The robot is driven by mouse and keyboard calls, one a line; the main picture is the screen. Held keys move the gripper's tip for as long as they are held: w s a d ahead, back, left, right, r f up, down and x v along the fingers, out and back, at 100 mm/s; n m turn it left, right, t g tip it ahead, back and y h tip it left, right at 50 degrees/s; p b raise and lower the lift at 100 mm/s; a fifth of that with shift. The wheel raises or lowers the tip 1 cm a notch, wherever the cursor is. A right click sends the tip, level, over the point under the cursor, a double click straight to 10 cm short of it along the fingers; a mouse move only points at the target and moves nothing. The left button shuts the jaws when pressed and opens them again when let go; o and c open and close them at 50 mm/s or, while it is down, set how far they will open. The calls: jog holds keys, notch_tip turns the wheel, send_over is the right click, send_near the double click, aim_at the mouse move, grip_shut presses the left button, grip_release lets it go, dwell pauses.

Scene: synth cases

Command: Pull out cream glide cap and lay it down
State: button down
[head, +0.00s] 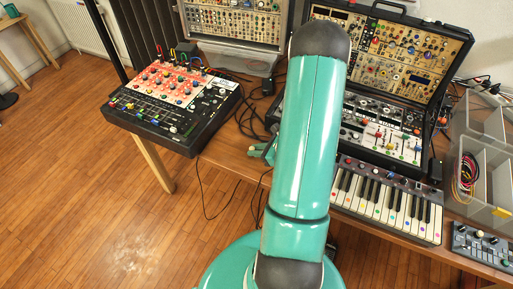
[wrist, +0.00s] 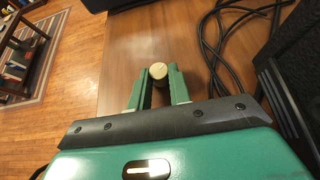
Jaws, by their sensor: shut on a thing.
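The cream glide cap (wrist: 159,70) is a small round knob with a thin dark line on its top. In the wrist view it sits between the two green fingertips of my gripper (wrist: 160,74), which is shut on it. The brown wooden tabletop (wrist: 180,22) lies beneath, with the cap apart from any panel. In the head view my gripper (head: 262,151) shows only in part, left of my arm, near the table's front edge.
Black cables (wrist: 225,45) lie right of the gripper. A black mixer (head: 172,101) stands at the left, a synthesizer case (head: 385,132) and keyboard (head: 390,200) at the right. A grey divided bin (head: 484,160) is at the far right. Bare wood shows near the front edge.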

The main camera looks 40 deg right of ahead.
jog(key=c, duration=1.2)
grip_release()
jog(key=shift+r, duration=0.1)
